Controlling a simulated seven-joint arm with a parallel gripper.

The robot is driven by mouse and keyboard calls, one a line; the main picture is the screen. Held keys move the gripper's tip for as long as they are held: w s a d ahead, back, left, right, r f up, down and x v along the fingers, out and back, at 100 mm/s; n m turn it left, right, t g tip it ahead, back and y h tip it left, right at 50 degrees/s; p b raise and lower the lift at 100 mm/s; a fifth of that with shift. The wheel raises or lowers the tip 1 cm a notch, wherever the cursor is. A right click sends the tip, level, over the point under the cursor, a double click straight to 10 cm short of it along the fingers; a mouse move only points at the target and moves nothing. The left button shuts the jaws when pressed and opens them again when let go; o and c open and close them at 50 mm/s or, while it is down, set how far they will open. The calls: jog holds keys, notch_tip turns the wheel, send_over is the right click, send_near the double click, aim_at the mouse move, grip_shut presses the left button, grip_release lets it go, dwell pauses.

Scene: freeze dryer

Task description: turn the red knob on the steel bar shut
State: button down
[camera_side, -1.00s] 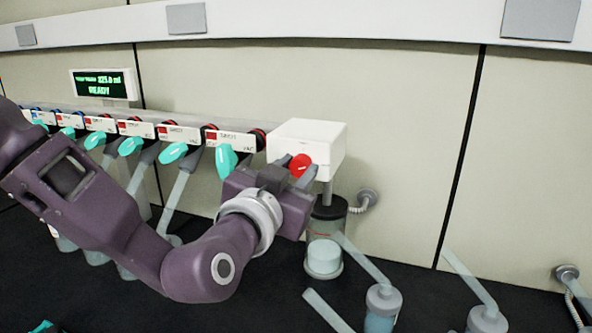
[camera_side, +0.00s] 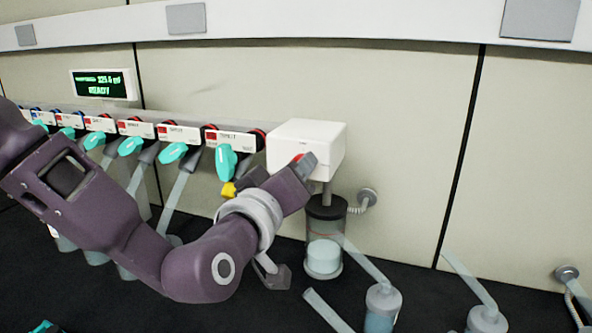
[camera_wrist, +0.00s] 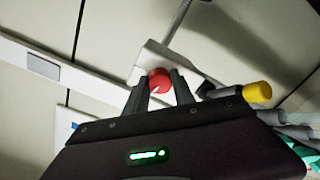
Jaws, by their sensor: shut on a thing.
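The red knob (camera_wrist: 159,81) sits on the face of a white box (camera_side: 322,143) at the right end of the steel bar (camera_side: 145,112). In the wrist view the knob is between my two fingers, and my gripper (camera_wrist: 161,84) is shut on it. A small white mark shows on the knob. In the side view my gripper (camera_side: 303,163) reaches the box front, and its fingers hide most of the knob; only a red sliver shows.
Teal handles (camera_side: 226,162) with labels line the bar to the left. A yellow part (camera_side: 228,190) is beside my wrist. A clear cylinder (camera_side: 324,240) stands under the box. Flasks (camera_side: 381,307) with tubes stand at lower right. A green display (camera_side: 104,84) is at the back left.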

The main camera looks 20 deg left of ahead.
jog(key=shift+n, duration=1.5)
jog(key=c, duration=1.1)
grip_release()
jog(key=shift+o, duration=0.2)
jog(key=s, duration=0.7)
